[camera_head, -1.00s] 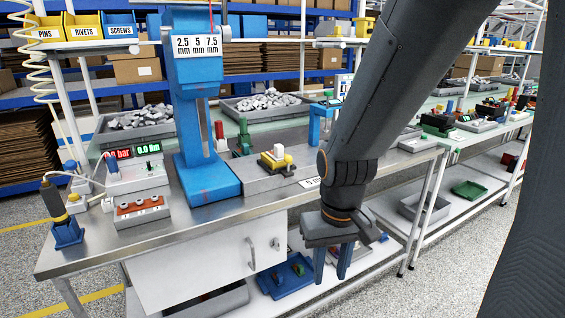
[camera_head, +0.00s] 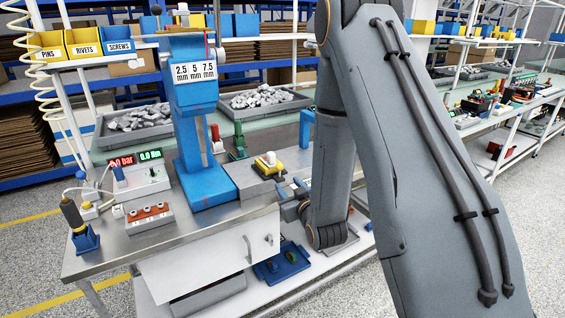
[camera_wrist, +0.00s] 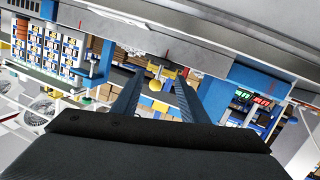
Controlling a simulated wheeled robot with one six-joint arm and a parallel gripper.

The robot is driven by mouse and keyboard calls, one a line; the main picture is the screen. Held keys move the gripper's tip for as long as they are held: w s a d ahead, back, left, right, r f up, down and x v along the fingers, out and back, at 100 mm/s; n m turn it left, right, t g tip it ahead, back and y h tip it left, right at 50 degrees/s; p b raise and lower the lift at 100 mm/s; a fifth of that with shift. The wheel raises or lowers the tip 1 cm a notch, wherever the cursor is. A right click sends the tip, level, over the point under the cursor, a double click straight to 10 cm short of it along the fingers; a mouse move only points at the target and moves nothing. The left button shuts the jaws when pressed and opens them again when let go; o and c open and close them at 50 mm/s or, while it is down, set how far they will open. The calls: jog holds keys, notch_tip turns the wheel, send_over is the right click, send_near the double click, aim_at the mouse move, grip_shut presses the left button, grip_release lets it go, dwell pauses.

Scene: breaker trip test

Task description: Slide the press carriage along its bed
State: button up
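The press carriage (camera_head: 268,164), a yellow block with a pale knob on a dark base, sits on its grey bed (camera_head: 252,185) to the right of the blue press (camera_head: 205,180). My gripper (camera_head: 292,190) is at the front right of the bed, below and right of the carriage, partly hidden by my arm. In the wrist view its two fingers (camera_wrist: 158,78) stand apart with nothing held between them. Small yellow things show beyond the fingertips there; I cannot tell which is the carriage. I see no contact between gripper and carriage.
The press column and its "2.5 5 7.5 mm" sign (camera_head: 195,72) rise left of the carriage. A green clamp-like tool (camera_head: 238,142) stands behind. A blue tray (camera_head: 283,265) lies on the lower shelf.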

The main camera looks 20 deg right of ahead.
aim_at(281, 168)
jog(key=w+p, duration=0.1)
jog(key=w, duration=0.1)
jog(key=w+r+t+p, duration=0.1)
jog(key=w, duration=0.1)
jog(key=w+r+t+p, duration=0.1)
jog(key=w, duration=0.2)
jog(key=shift+a+r, duration=0.1)
jog(key=shift+a, duration=0.2)
grip_shut()
